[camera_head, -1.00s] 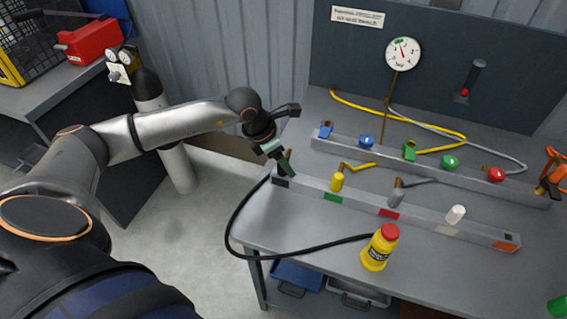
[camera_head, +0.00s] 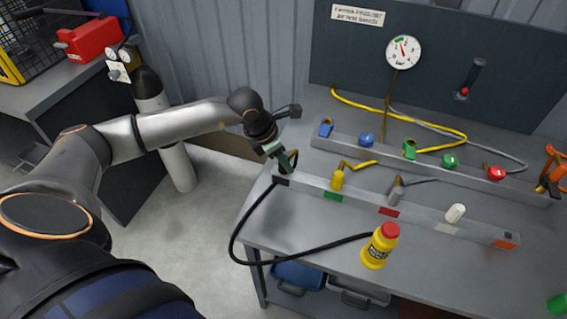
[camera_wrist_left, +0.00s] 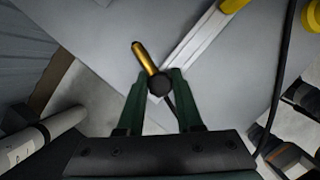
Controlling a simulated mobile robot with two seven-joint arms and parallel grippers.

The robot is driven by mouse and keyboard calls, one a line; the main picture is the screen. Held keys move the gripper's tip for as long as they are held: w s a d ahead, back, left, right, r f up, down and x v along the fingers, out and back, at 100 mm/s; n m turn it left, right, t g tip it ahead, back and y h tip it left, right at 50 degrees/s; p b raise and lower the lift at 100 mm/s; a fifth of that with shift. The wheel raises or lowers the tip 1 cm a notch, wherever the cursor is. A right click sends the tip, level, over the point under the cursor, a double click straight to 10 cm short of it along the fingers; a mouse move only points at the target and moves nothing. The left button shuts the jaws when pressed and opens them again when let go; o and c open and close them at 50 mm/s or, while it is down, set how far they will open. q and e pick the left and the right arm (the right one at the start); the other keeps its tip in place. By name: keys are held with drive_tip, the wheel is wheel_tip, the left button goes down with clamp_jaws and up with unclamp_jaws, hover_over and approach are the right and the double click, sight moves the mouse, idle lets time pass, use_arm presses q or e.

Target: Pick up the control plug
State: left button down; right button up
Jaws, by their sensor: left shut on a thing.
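My left gripper (camera_head: 289,160) is at the left end of the front rail, above its black-marked slot. In the left wrist view its two green fingers are closed on a round black knob with a brass stem (camera_wrist_left: 147,58), which I take to be the control plug. The knob sits between the fingertips (camera_wrist_left: 159,84). In the head view the plug is mostly hidden by the fingers. A black hose (camera_head: 234,240) runs up to the plug's place and loops down over the table's left edge. My right gripper is not in view.
The front rail (camera_head: 360,203) holds a yellow fitting (camera_head: 338,178), a grey one (camera_head: 396,192) and a white one (camera_head: 455,213). Behind are the back rail with coloured fittings and a gauge (camera_head: 404,52).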

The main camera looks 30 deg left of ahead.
use_arm(q)
drive_tip(key=shift+r, duration=0.15)
drive_tip(key=shift+w+r, duration=0.1)
drive_tip(key=shift+r, duration=0.5)
drive_tip(key=s+d+r+b, duration=0.2)
drive_tip(key=s+d+r, duration=0.7)
drive_tip(key=s+r, duration=0.1)
drive_tip(key=shift+s+d+r, duration=0.15)
drive_tip(key=shift+s+r, duration=0.25)
drive_tip(key=shift+r, duration=0.4)
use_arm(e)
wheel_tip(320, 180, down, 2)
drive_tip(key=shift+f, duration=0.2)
